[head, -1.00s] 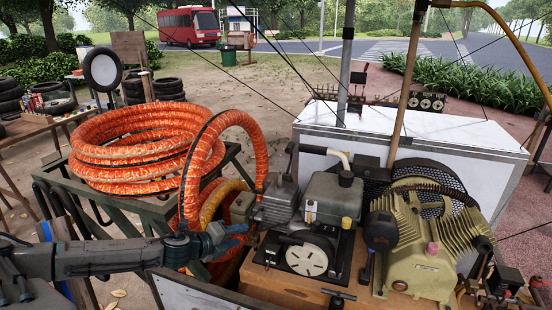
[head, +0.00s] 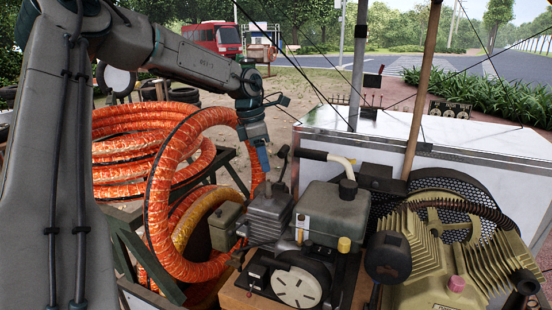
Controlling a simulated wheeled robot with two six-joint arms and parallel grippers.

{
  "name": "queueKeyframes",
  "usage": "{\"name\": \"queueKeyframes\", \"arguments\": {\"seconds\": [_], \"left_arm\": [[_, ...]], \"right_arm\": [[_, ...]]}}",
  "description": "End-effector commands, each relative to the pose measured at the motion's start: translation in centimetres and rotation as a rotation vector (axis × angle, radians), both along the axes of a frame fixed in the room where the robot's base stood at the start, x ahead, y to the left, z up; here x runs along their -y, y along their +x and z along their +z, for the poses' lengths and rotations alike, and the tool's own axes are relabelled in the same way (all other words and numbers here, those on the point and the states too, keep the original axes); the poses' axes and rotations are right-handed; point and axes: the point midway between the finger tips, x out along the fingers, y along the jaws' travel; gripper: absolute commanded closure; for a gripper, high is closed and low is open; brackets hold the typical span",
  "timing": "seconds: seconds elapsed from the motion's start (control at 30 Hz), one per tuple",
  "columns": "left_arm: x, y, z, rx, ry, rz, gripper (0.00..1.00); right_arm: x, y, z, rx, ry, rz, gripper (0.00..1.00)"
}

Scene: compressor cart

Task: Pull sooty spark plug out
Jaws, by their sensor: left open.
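The small engine (head: 318,215) stands on a wooden deck in the lower middle of the head view. Its finned cylinder (head: 268,212) is at its left side. I cannot make out the sooty spark plug; it is hidden or too small to tell. My left gripper (head: 263,167) points down, above and slightly left of the finned cylinder, apart from it as far as I can see. Its blue fingers are open, and I see nothing held between them. My right gripper is not in view.
Orange hose coils (head: 130,160) hang on a green frame at left, and one loop rises close beside the gripper. A white box (head: 410,140) stands behind the engine. The finned compressor (head: 450,250) is at right. A wooden pole (head: 425,85) stands behind.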

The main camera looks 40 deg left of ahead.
Motion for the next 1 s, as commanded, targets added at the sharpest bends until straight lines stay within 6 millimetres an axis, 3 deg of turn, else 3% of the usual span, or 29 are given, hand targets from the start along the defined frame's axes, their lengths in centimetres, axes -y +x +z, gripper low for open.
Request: {"name": "queueKeyframes", "arguments": {"seconds": [0.1,0.23,0.7,1.0], "left_arm": [[0.1,0.0,0.7,-0.026,0.045,-0.028,0.55],[0.3,0.0,0.2,-0.036,0.053,-0.034,0.55],[1.0,0.8,-7.6,-0.036,0.051,-0.032,0.55],[1.2,1.1,-9.6,-0.032,0.051,-0.032,0.55]], "right_arm": [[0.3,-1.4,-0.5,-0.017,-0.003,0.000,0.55],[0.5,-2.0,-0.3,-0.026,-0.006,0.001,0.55],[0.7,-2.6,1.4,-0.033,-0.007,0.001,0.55],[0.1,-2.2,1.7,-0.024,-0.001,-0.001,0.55]]}}
